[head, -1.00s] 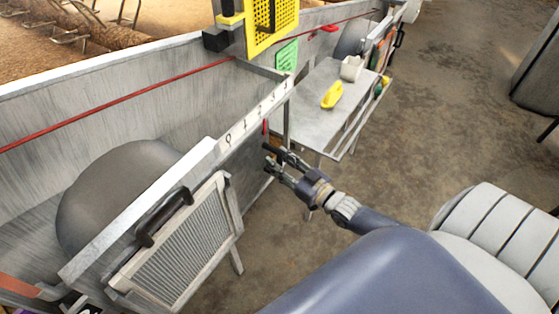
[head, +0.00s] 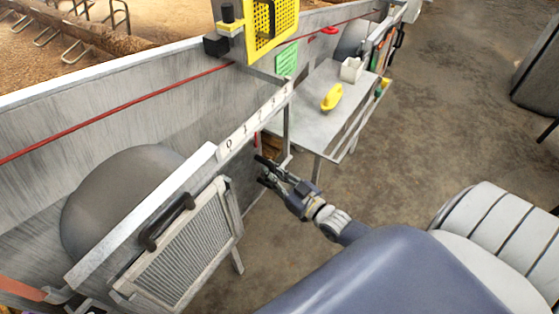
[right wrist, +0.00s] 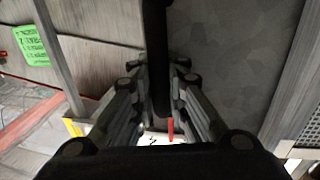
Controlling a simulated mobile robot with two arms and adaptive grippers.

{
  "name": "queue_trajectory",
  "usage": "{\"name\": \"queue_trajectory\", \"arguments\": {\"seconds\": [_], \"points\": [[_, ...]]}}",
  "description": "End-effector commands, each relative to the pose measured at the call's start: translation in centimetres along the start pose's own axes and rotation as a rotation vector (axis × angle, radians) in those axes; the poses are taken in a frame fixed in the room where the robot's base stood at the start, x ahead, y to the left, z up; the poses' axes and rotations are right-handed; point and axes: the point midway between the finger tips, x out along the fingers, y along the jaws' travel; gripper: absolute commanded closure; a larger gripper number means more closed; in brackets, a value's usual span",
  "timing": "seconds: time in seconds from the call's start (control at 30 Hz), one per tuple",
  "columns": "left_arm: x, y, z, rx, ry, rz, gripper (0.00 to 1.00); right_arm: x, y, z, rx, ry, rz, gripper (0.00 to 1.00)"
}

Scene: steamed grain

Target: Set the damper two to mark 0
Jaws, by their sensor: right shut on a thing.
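My right gripper (head: 262,170) is in front of the trough wall below the scale. In the right wrist view its fingers are shut on a dark upright bar, the damper handle (right wrist: 156,55). A red strip (right wrist: 170,129) shows beyond the fingers. My left gripper is not in view.
A louvred panel (head: 185,250) with a black handle (head: 166,221) stands at the left front. A metal side table (head: 310,106) holds a yellow object (head: 332,97) and a white block (head: 352,69). A padded seat (head: 490,240) is at the right. Open floor lies between.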

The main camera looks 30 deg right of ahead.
Motion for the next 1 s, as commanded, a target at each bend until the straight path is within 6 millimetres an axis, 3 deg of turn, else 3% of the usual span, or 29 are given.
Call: {"name": "queue_trajectory", "arguments": {"seconds": [0.03,0.1,0.3,0.7,0.73,0.8,1.0], "points": [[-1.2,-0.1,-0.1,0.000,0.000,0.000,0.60,-0.6,-2.2,-0.2,0.014,-0.009,-0.006,1.00],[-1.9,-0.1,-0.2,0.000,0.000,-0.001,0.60,-1.0,-4.1,-0.1,0.015,-0.010,-0.006,1.00],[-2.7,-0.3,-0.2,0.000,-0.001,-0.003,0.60,-1.7,-7.6,0.2,0.009,-0.011,-0.004,1.00],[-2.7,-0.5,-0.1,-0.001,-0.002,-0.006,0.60,-1.9,-8.5,0.4,0.006,-0.012,-0.008,1.00],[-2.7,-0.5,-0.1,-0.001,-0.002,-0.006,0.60,-1.9,-8.5,0.5,0.006,-0.012,-0.008,0.80],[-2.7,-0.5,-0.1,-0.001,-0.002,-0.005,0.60,-1.9,-8.5,0.5,0.006,-0.012,-0.008,0.66],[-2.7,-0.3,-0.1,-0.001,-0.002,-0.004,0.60,-1.8,-8.3,0.3,0.005,-0.009,-0.006,0.66]]}}
